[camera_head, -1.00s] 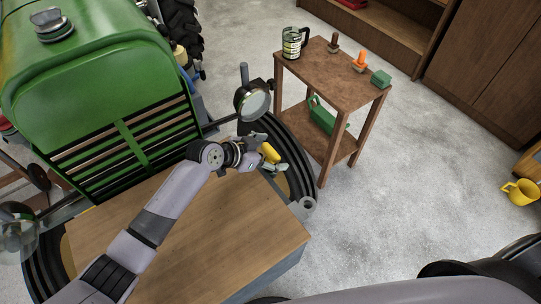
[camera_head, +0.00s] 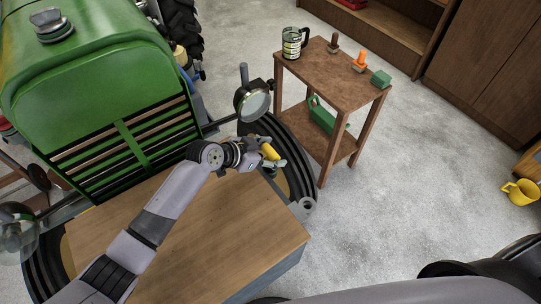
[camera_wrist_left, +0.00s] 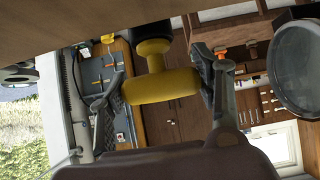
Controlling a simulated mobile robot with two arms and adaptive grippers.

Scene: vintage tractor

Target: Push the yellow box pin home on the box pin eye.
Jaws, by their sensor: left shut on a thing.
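The yellow box pin (camera_head: 270,152) shows beyond my left wrist, beside the right end of the wooden-topped box. In the left wrist view the pin (camera_wrist_left: 162,86) has a thick crosswise handle and a stem running up toward a dark round part near the wooden surface. My left gripper (camera_head: 273,160) is shut on the pin; its fingers (camera_wrist_left: 160,98) stand on either side of the handle. A grey ring eye (camera_head: 308,204) sticks out at the box's right side. Whether the dark round part is the box pin eye, and how deep the stem sits, I cannot tell. My right gripper is not in view.
The wooden box top (camera_head: 200,235) lies under my left arm. A round headlamp (camera_head: 252,101) stands close behind the gripper, and the green tractor (camera_head: 95,85) is at left. A brown side table (camera_head: 335,75) stands at the back right. Open floor lies to the right.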

